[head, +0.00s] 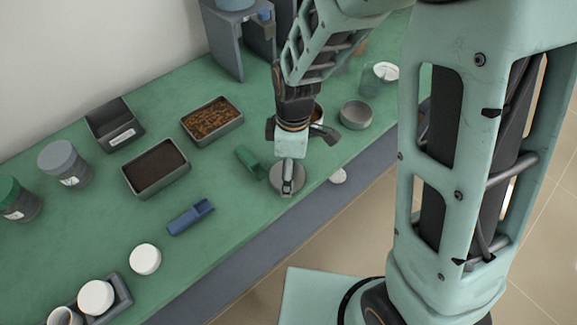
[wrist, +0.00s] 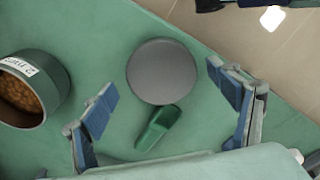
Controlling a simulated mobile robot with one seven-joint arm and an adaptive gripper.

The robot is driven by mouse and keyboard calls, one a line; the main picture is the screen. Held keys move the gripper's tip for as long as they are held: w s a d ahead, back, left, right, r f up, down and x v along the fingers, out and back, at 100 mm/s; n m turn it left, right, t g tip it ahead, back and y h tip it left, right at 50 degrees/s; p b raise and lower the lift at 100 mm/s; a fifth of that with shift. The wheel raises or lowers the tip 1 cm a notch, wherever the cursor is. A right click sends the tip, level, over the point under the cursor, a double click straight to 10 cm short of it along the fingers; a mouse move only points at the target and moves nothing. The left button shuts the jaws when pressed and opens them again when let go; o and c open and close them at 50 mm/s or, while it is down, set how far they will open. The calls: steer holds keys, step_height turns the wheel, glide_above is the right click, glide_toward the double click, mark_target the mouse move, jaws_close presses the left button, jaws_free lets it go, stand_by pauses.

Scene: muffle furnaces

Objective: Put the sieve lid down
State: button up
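The sieve lid, a flat grey disc (wrist: 161,71), lies on the green bench top near its front edge. In the head view the lid (head: 277,184) shows below my gripper (head: 288,188), partly covered by it. In the wrist view my gripper (wrist: 162,82) is open, with a blue-padded finger on each side of the lid and a gap to both. A round sieve (wrist: 40,62) with a "2 mm" style label holds brown granules at the left of the wrist view. In the head view it is mostly hidden behind my gripper.
A green scoop (wrist: 158,127) lies close beside the lid. A grey bowl (head: 356,114) stands farther right. Trays of dark powder (head: 157,168) and brown granules (head: 211,121) stand behind, and a blue scoop (head: 190,217) lies at left. The bench edge is near the lid.

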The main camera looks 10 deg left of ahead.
steer(key=shift+r+p, duration=0.45)
step_height(320, 180, up, 12)
steer(key=p, duration=0.1)
steer(key=shift+d+r, duration=0.2)
steer(key=shift+d, duration=0.05)
